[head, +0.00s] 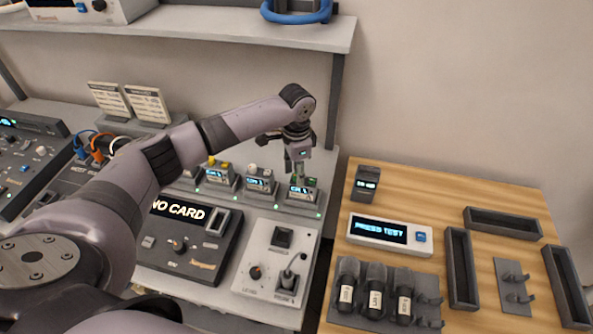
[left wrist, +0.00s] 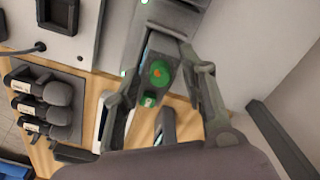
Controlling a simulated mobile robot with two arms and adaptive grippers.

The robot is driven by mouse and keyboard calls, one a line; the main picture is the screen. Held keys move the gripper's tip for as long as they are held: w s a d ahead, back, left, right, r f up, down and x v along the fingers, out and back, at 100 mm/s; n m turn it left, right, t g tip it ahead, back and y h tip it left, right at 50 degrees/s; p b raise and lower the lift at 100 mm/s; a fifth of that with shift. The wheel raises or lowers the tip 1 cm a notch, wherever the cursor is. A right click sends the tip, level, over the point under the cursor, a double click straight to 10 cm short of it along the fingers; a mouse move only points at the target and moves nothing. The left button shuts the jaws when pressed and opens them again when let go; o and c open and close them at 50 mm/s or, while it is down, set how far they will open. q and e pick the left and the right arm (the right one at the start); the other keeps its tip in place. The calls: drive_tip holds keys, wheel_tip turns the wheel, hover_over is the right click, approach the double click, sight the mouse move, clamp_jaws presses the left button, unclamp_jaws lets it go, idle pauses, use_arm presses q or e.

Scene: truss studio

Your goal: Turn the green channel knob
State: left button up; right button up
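The green channel knob (left wrist: 160,72) shows in the left wrist view on top of a small grey channel box, with an orange mark on it. In the head view a bit of the green knob (head: 312,182) shows on the rightmost box (head: 303,196), partly behind my gripper. My left gripper (head: 296,170) points down over this box. In the left wrist view its two fingers (left wrist: 163,95) stand apart on either side of the knob. I cannot tell whether they touch it. My right gripper is not in view.
Similar boxes with a white knob (head: 253,169) and a yellow knob (head: 212,162) stand left of the green one. A "NO CARD" device (head: 190,240) and a light panel (head: 275,270) lie in front. A wooden table (head: 400,190) with trays is at right. A shelf (head: 220,28) runs above.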

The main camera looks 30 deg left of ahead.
use_arm(q)
clamp_jaws()
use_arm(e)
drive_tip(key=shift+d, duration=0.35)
use_arm(q)
drive_tip(key=shift+r, duration=0.1)
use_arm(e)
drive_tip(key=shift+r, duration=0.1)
use_arm(q)
drive_tip(key=shift+r+m+p, duration=0.1)
drive_tip(key=shift+m+p, duration=0.8)
drive_tip(key=shift+p, duration=0.05)
drive_tip(key=shift+m+p, duration=0.8)
drive_tip(key=shift+m, duration=0.4)
drive_tip(key=m+p, duration=0.1)
drive_tip(key=m, duration=0.2)
drive_tip(key=shift+m+p, duration=0.3)
drive_tip(key=shift+m, duration=0.9)
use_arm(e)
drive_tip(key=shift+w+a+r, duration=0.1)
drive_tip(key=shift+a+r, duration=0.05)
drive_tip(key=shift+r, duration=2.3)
